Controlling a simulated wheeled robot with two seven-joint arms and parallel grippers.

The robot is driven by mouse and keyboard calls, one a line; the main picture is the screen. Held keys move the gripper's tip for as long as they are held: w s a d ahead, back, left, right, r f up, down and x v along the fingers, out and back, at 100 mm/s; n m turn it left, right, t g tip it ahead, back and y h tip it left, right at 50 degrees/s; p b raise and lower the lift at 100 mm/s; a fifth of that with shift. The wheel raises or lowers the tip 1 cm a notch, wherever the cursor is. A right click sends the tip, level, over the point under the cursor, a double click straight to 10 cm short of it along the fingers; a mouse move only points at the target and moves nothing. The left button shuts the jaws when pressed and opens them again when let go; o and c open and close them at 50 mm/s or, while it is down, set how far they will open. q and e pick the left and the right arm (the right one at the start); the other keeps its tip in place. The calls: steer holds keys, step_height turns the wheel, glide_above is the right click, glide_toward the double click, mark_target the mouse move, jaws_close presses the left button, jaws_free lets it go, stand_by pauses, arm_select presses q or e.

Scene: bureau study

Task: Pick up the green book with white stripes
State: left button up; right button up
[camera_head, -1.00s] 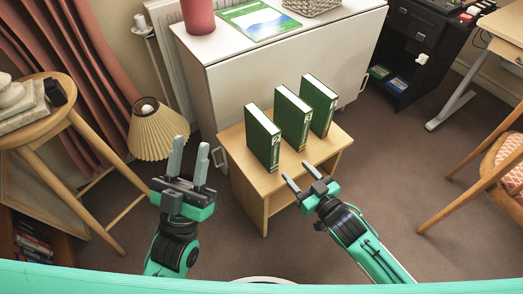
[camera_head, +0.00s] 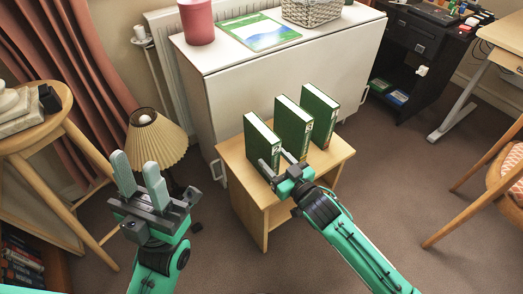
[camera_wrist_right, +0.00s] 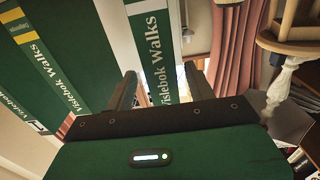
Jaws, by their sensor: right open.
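Three green books with pale page edges stand upright in a row on a small wooden table (camera_head: 258,190): a left book (camera_head: 262,140), a middle book (camera_head: 292,128) and a right book (camera_head: 318,115). My right gripper (camera_head: 277,162) is open at the front of the left book. In the right wrist view a green spine with white bands and white lettering (camera_wrist_right: 158,50) shows between its two fingers. A neighbouring green spine there has a yellow band (camera_wrist_right: 22,37). Contact with the fingers cannot be told. My left gripper (camera_head: 136,166) is open and empty, left of the table.
A white cabinet (camera_head: 290,70) stands behind the table, with a red pot (camera_head: 196,22), a green-and-blue booklet (camera_head: 260,31) and a basket on top. A pleated lamp (camera_head: 157,142) and a round wooden stool (camera_head: 40,125) stand left.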

mark_target(266, 152)
steer(key=b+x, duration=0.1)
steer(key=x, duration=0.3)
steer(key=shift+a, duration=0.15)
steer(key=shift+r, duration=0.1)
jaws_close()
